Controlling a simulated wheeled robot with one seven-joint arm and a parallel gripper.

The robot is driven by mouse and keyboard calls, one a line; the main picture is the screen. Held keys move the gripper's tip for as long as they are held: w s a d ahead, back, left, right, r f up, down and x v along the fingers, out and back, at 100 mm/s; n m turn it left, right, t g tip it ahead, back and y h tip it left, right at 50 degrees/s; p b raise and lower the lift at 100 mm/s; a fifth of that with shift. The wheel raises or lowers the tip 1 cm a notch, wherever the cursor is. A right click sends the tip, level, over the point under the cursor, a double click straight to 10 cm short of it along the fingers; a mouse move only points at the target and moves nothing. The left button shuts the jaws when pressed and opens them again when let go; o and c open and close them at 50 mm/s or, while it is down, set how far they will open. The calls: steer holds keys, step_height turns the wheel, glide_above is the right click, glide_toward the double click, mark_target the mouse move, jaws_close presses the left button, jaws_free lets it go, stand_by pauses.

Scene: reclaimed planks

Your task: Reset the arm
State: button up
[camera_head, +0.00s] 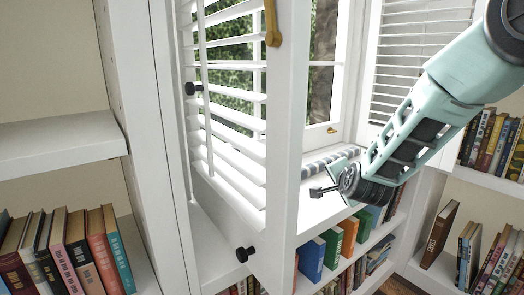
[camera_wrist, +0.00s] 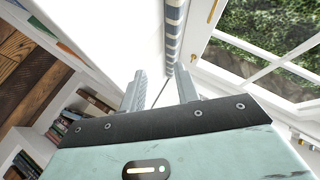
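My gripper (camera_head: 318,192) is at the end of my mint-green arm, which reaches in from the upper right in the head view. It is above the white window ledge, to the right of the open louvred shutter. In the wrist view my gripper (camera_wrist: 160,92) shows two grey fingers, set apart with a gap between them. Nothing is visible between them. A thin dark line, perhaps an edge of the ledge, runs behind the gap.
The white shutter (camera_head: 283,130) stands swung open close left of my gripper. A striped roll (camera_head: 330,160) lies along the window sill. Bookshelves with books (camera_head: 312,258) are below; more shelves stand at left and right. The window (camera_head: 325,60) is behind.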

steer(key=s+d+f+n+g, duration=0.1)
steer(key=s+d+n+g, duration=0.25)
steer(key=s, duration=0.65)
steer(key=s+d+f+n+g, duration=0.1)
steer(key=s+d+n+g, duration=0.3)
steer(key=s, duration=0.5)
steer(key=s+d+f+n+g, duration=0.25)
steer(key=s+d+n, duration=0.25)
steer(key=s, duration=0.5)
steer(key=s+a+r+n+g, duration=0.15)
steer(key=s+a+n, duration=0.25)
steer(key=s+a, duration=0.4)
steer(key=s+a+r+n+g, duration=0.15)
steer(key=s+a+n, duration=0.35)
steer(key=a, duration=0.6)
step_height(320, 180, up, 24)
steer(key=m+p, duration=0.1)
steer(key=p, duration=2.2)
steer(key=shift+d+f+y, duration=0.25)
steer(key=shift+d+y, duration=0.1)
steer(key=shift+y, duration=0.05)
